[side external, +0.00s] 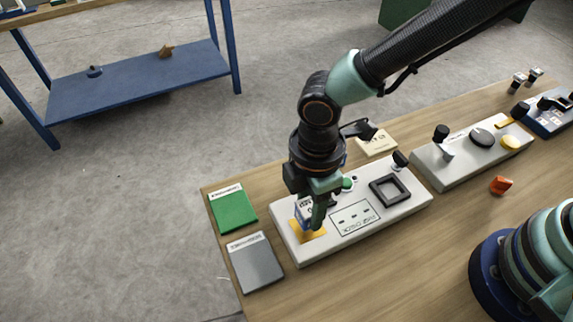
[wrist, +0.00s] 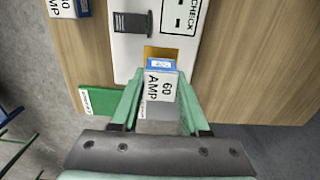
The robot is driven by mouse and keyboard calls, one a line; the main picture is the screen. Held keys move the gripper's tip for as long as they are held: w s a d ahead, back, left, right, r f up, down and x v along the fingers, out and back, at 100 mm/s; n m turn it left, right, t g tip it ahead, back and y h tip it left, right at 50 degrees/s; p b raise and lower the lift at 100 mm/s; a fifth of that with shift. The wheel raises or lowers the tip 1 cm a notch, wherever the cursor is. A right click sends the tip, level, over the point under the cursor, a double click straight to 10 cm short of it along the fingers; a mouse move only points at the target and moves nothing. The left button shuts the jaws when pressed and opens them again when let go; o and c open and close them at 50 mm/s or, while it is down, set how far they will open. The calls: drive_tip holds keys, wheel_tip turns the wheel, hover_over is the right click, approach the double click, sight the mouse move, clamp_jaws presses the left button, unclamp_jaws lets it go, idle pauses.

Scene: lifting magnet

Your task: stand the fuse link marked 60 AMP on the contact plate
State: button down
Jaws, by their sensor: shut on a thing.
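The fuse link marked 60 AMP (wrist: 161,84) is a white block with a blue end, its lettering readable in the wrist view. My gripper (wrist: 153,100) is shut on it, a green finger on each side. In the side view my gripper (side external: 316,212) points down at the left end of the white panel, with the fuse link (side external: 303,210) partly hidden by it. The yellow contact plate (side external: 310,234) lies right under the fuse link; a strip of the plate (wrist: 160,52) shows beyond the blue end in the wrist view. I cannot tell whether they touch.
The white panel (side external: 345,243) also bears a square black frame (side external: 390,190) and a printed label. A green pad (side external: 233,210) and a grey pad (side external: 255,262) lie left of it. Another AMP-marked block (wrist: 66,8) is cut off at the wrist view's top left.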

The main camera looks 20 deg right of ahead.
sight(310, 205)
drive_tip(key=shift+f, duration=1.15)
drive_tip(key=shift+f, duration=0.2)
drive_tip(key=shift+c, duration=2)
unclamp_jaws()
drive_tip(key=shift+r, duration=0.1)
wheel_tip(310, 205, up, 12)
drive_tip(key=shift+r, duration=0.1)
drive_tip(key=w+d+r+m+t, duration=0.1)
drive_tip(key=d+r+m, duration=0.3)
drive_tip(key=d+m, duration=0.5)
drive_tip(key=w+d+r+m+t, duration=0.2)
drive_tip(key=d+m, duration=0.7)
drive_tip(key=d, duration=1.1)
wheel_tip(310, 205, up, 3)
drive_tip(key=t, duration=0.2)
drive_tip(key=shift+f+t, duration=0.15)
drive_tip(key=shift+t, duration=0.15)
